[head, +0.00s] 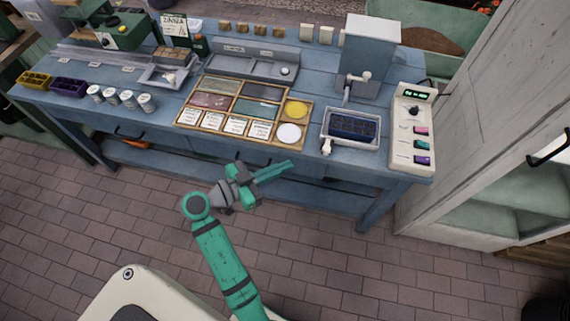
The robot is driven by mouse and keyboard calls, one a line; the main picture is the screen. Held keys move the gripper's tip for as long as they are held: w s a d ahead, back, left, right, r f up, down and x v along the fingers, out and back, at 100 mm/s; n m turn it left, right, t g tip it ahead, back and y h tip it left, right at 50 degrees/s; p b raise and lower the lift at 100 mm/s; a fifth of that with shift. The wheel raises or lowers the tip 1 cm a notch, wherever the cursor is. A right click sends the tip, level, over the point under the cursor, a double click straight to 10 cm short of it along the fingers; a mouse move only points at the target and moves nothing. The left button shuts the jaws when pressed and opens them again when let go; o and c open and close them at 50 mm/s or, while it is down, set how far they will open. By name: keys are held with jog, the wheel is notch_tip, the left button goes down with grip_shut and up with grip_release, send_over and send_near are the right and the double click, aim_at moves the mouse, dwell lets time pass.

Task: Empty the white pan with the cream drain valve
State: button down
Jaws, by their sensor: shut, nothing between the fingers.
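The white pan (358,147) sits on the right part of the blue workbench, below a grey-blue box-like unit. A dark blue content, with what looks like a grid pattern, fills its inside; I cannot tell whether it is liquid. The cream drain valve (327,146) is at the pan's front left corner. My gripper (287,168) is shut and empty. In the picture it is in front of the bench's front edge, left of and below the valve, and apart from the pan.
The blue workbench (215,155) spans the view. A wooden sectioned tray (178,122) lies left of the pan. A cream panel (401,150) with coloured switches stands right of it, and the grey-blue unit (371,45) behind.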

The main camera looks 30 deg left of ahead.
aim_at(324, 151)
jog(key=x, duration=1.1)
jog(key=shift+w, duration=0.2)
jog(key=shift+d+f, duration=0.1)
jog(key=shift+d, duration=0.15)
